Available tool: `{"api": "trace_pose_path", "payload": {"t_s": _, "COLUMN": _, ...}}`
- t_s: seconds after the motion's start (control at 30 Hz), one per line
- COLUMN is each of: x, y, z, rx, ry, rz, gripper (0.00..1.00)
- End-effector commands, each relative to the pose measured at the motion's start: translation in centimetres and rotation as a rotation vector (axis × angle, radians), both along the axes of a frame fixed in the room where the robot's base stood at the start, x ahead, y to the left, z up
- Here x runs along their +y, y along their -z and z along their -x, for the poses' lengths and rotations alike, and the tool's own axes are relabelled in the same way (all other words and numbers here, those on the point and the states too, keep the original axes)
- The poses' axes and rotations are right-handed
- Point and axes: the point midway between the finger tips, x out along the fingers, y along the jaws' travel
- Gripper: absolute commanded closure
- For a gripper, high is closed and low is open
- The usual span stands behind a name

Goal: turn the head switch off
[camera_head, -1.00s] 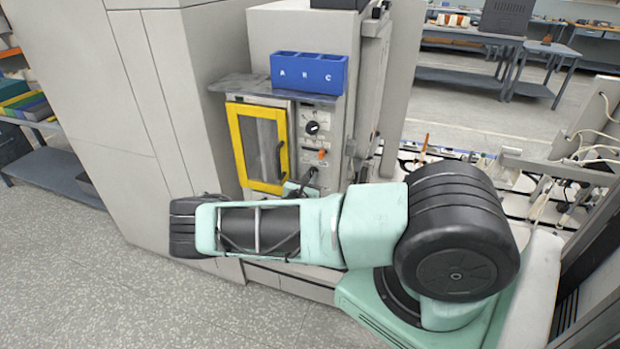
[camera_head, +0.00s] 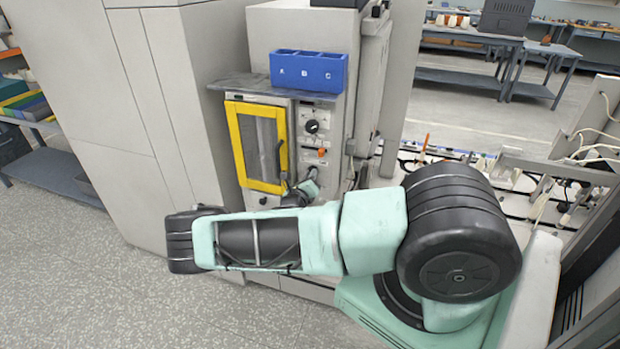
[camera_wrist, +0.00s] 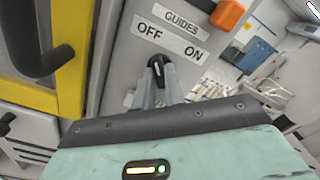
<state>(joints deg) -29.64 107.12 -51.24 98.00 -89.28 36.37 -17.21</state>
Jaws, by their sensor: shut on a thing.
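A black switch knob (camera_wrist: 155,64) with a white line sits on the grey panel in the wrist view, below the OFF label (camera_wrist: 149,32) and left of and below the ON label (camera_wrist: 194,53). Its white line points roughly up toward OFF. My gripper (camera_wrist: 157,75) is shut on this knob, with a grey finger on each side. In the head view my gripper (camera_head: 312,176) is at the lower part of the panel, and the knob is too small to make out. The knob's own name label is not readable.
An orange lever (camera_wrist: 228,13) is above, beside the GUIDES label (camera_wrist: 170,17). A yellow-framed door (camera_head: 233,146) with a black handle (camera_wrist: 40,62) stands close on the left. A black dial (camera_head: 312,127) and a blue lettered bin (camera_head: 309,72) are higher up.

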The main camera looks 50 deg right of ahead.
Motion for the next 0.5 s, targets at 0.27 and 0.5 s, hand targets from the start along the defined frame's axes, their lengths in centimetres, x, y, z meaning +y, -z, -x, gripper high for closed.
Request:
{"api": "trace_pose_path", "payload": {"t_s": 0.27, "x": 0.07, "y": 0.14, "z": 0.04, "rx": 0.037, "ry": 0.0, "rz": 0.012, "gripper": 1.0}}
{"api": "trace_pose_path", "payload": {"t_s": 0.5, "x": 0.07, "y": 0.14, "z": 0.04, "rx": 0.04, "ry": 0.0, "rz": 0.013, "gripper": 1.0}}
